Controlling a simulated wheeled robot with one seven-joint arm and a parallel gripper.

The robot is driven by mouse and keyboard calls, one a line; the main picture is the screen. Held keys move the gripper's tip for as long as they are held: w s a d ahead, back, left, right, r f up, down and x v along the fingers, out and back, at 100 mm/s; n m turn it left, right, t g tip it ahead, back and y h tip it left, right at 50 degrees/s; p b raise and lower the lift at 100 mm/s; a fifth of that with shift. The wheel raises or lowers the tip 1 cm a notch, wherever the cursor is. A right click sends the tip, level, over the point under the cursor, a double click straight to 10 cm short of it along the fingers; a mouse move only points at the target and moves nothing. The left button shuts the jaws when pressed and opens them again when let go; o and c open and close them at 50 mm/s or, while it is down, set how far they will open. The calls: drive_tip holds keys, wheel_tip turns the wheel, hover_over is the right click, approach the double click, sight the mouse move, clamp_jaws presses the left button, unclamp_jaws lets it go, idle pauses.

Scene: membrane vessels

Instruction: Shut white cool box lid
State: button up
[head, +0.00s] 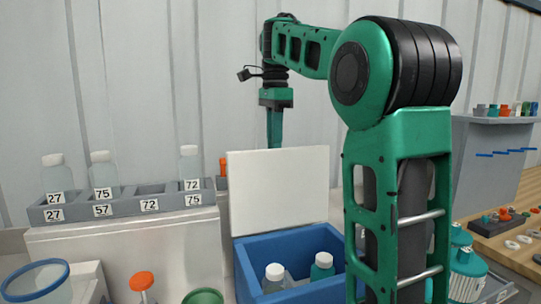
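The white lid (280,190) stands raised, nearly upright, at the back edge of a blue cool box (250,272). The box is open, and white-capped bottles (274,276) show inside it. My gripper (275,140) points straight down above the lid's top edge, apparently behind it. Its fingers look like one narrow green piece from here, so I cannot tell whether they are open or shut. The very tips meet the lid's top edge in the picture; contact is unclear. My arm covers the right side of the box.
A grey rack (125,207) with numbered slots and several bottles stands at the left on a pale block. A blue-rimmed jar (35,283) and an orange-capped item (141,281) are at front left. Teal-lidded vessels (467,265) and a wooden bench (515,240) lie right.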

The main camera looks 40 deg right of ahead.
drive_tip(key=shift+f, duration=1.2)
clamp_jaws()
drive_tip(key=shift+s+a+r, duration=0.15)
drive_tip(key=shift+s, duration=0.1)
